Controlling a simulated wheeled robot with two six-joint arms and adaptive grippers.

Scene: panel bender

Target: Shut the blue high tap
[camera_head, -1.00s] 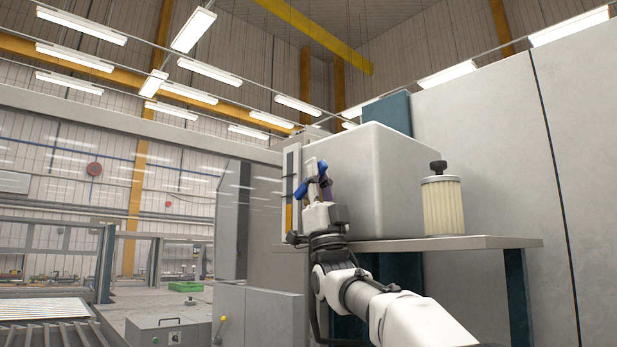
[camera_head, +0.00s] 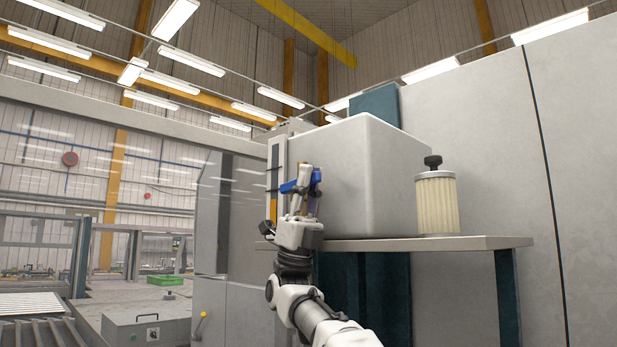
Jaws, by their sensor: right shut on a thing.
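The blue tap (camera_head: 289,187) shows as a small blue handle at the front left edge of the pale box-shaped housing, above the shelf. Its blue lever lies close to level, pointing left, and another blue part shows just right of the fingers. My right gripper (camera_head: 307,180) reaches up from below with its fingers around the handle and is shut on it. The fingers hide part of the handle and the valve body behind it. My left gripper is not in view.
The grey housing (camera_head: 365,175) stands on a shelf (camera_head: 430,244) right behind my right gripper. A pleated filter cartridge (camera_head: 436,203) with a black knob stands on the shelf to the right. A grey control box (camera_head: 146,322) is low at left.

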